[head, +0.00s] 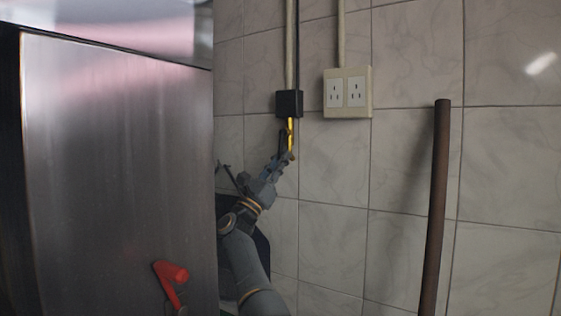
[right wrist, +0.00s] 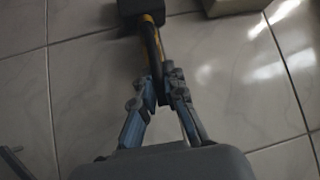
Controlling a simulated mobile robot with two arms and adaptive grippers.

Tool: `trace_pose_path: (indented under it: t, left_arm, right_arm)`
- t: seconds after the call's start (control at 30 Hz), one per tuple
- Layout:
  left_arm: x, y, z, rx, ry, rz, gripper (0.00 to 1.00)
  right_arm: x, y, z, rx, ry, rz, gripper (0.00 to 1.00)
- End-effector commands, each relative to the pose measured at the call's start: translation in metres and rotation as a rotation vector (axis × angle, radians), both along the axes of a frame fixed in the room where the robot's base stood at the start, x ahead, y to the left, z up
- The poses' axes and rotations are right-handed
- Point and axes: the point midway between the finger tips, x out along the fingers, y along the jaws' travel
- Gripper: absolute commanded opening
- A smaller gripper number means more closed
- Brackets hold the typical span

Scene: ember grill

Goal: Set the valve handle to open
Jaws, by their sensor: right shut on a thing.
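A yellow lever (head: 291,135), which looks like the valve handle, hangs down below a black block (head: 289,104) on the tiled wall. My right gripper (head: 286,151) reaches up from below and is shut on the lever's lower end. In the right wrist view the yellow lever (right wrist: 147,33) has a dark strip along it and points down from the black block (right wrist: 141,8). The fingertips of my right gripper (right wrist: 161,84) close around its lower end, hiding the tip. My left gripper is not in view.
A metal cabinet (head: 120,150) fills the left side, with a red handle-like part (head: 170,272) low in front of it. A white double socket (head: 347,92) is right of the block. A brown pole (head: 436,200) stands farther right. The wall between is clear.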

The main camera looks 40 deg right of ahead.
Motion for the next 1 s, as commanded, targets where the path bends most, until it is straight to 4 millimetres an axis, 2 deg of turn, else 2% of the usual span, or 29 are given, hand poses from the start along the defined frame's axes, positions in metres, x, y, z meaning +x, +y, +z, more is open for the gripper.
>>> trace_pose_path:
  t: [0.03, 0.07, 0.13, 0.17, 0.7, 1.0]
  left_arm:
    - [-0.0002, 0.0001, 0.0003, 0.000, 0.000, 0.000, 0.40]
    - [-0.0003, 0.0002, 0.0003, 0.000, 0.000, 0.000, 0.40]
    - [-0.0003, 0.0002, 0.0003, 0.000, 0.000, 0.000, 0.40]
    - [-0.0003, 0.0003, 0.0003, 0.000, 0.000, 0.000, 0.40]
    - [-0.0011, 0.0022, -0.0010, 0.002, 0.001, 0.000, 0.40]
    - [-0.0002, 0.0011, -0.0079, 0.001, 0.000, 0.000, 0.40]
  right_arm:
    - [-0.0003, 0.0001, 0.0020, 0.000, -0.002, 0.002, 0.00]
    - [-0.0003, 0.0001, 0.0020, 0.000, -0.002, 0.002, 0.17]
    - [-0.0002, 0.0001, 0.0018, 0.000, -0.002, 0.002, 0.31]
    - [-0.0002, 0.0001, 0.0018, 0.000, -0.002, 0.002, 0.35]
    - [-0.0010, -0.0003, 0.0003, -0.003, 0.007, 0.000, 0.35]
    - [-0.0061, -0.0023, -0.0012, -0.037, 0.091, 0.000, 0.35]
